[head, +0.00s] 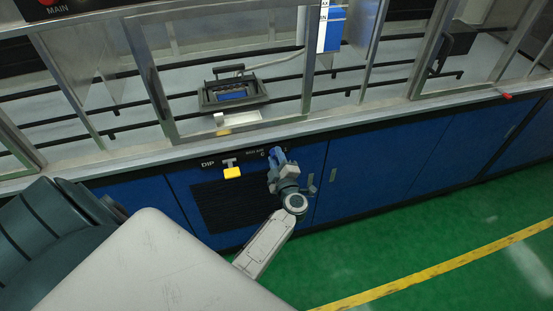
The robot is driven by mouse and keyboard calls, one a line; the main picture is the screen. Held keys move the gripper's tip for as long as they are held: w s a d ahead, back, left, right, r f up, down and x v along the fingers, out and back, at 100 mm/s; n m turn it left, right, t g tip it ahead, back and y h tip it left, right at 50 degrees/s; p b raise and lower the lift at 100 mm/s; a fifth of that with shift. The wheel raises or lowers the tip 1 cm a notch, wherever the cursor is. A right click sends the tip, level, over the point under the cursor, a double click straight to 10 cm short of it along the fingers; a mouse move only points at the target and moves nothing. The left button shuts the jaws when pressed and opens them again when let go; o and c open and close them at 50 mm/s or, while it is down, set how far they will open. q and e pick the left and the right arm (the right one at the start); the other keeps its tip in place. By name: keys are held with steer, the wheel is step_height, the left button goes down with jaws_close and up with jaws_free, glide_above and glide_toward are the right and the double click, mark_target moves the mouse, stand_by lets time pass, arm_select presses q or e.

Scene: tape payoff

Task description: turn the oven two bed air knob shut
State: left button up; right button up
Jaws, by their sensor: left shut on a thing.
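My left gripper (276,158) reaches up to the dark control strip on the front of the blue cabinet. It is shut on the bed air knob, beside small white lettering that is too small to read fully. The gripper covers most of the knob, so its turn angle cannot be told. My right gripper is not in view.
A yellow-handled DIP control (232,172) sits just left of my gripper, above a dark vent grille (215,205). A metal-framed enclosure above holds a black tray-like fixture (232,92). Green floor (400,255) with a yellow line is open at lower right.

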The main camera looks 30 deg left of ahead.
arm_select(q)
steer(key=n+b, duration=0.1)
steer(key=n, duration=0.2)
steer(key=shift+f, duration=0.1)
steer(key=shift+n+b, duration=0.45)
steer(key=shift+n, duration=1.05)
steer(key=o, duration=0.9)
steer(key=shift+w, duration=0.1)
